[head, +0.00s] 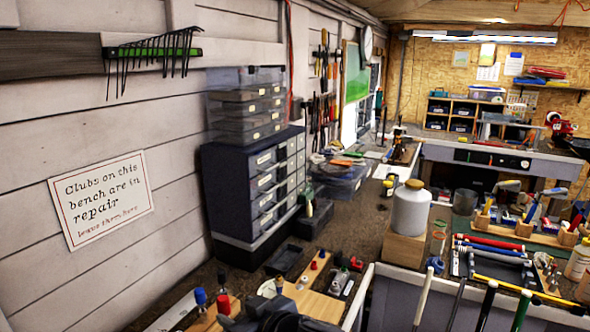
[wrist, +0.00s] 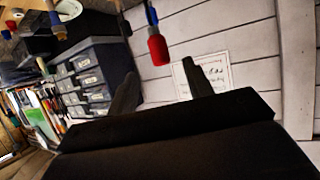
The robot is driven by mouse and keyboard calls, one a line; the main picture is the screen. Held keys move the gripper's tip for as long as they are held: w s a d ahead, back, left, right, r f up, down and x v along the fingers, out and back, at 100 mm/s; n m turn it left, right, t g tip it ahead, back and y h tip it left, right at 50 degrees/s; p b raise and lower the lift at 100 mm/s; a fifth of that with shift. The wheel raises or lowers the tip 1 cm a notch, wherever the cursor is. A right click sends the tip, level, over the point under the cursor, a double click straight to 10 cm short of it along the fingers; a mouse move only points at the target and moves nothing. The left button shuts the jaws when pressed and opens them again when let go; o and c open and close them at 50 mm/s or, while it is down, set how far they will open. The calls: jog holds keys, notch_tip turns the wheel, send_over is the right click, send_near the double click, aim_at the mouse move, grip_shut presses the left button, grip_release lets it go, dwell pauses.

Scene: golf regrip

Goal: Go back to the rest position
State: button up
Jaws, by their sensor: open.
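My gripper (wrist: 157,82) shows in the wrist view as two dark fingers standing apart beyond a wide black body. Nothing is held between them. The wrist picture is turned roughly upside down. A red-ended piece with a blue part (wrist: 158,48) shows beyond the fingertips, apart from them. In the head view a blue-topped handle (head: 200,297) and a red-topped one (head: 224,304) stand at the bottom left. Dark shapes at the bottom edge there may be part of my arm; I cannot tell.
A drawer cabinet (head: 255,185) stands against the plank wall, and also shows in the wrist view (wrist: 90,75). A paper sign (head: 103,198) hangs left of it. A white jar (head: 411,208) stands on a wooden block. Several club shafts (head: 423,296) rise at the front right. The bench is crowded.

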aim_at(222, 297)
jog(key=b+x, duration=0.3)
jog(key=x, duration=0.4)
jog(key=shift+f+b, duration=0.15)
jog(key=shift+b, duration=0.15)
notch_tip(222, 297, up, 2)
jog(key=shift+w+a+r+p, duration=0.1)
jog(key=shift+w+r+p, duration=0.1)
jog(key=shift+p, duration=0.85)
jog(key=shift+s+f+b, duration=0.15)
jog(key=shift+f+b, duration=0.05)
jog(key=shift+b, duration=0.55)
notch_tip(222, 297, up, 7)
jog(key=p, duration=0.6)
jog(key=shift+f, duration=0.15)
jog(key=a, duration=0.1)
jog(key=w+a+f, duration=0.1)
jog(key=a, duration=0.1)
jog(key=w+a+f+b, duration=0.1)
jog(key=shift+a+f, duration=0.15)
jog(key=shift+f, duration=0.05)
